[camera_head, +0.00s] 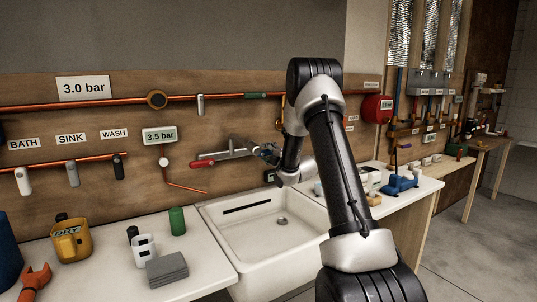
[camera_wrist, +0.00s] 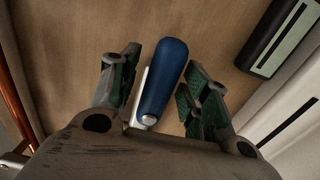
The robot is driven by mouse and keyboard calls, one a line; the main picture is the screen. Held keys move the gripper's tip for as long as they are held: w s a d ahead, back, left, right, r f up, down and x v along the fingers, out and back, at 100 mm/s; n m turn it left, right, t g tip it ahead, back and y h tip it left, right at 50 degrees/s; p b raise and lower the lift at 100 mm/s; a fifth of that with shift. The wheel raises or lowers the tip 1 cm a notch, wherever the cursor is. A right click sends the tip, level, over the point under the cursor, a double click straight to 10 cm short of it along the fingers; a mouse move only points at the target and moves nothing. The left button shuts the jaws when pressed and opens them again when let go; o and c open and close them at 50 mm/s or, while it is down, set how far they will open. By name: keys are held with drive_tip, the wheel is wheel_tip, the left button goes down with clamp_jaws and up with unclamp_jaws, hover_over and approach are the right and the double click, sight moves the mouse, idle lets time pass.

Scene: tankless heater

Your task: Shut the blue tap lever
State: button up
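The blue tap lever (camera_wrist: 165,75) shows in the wrist view, with a white part along its left side near its lower end. My gripper (camera_wrist: 162,62) is open, with one finger on each side of the lever. A gap shows on both sides, narrower on the right; contact is not clear. In the head view the metal tap body (camera_head: 236,150) is on the wooden wall above the sink, with a red lever (camera_head: 203,163) at its left end. My gripper is at the tap's right end there, and the blue lever cannot be clearly told apart from it.
The white sink (camera_head: 225,212) is below the tap. A black box with a pale display (camera_wrist: 277,40) is right of the lever in the wrist view. Copper pipes (camera_head: 125,106) run along the wall. A green can (camera_head: 177,221) and yellow mug (camera_head: 72,240) stand on the left counter.

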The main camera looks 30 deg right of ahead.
drive_tip(key=s, duration=1.2)
drive_tip(key=shift+d, duration=0.2)
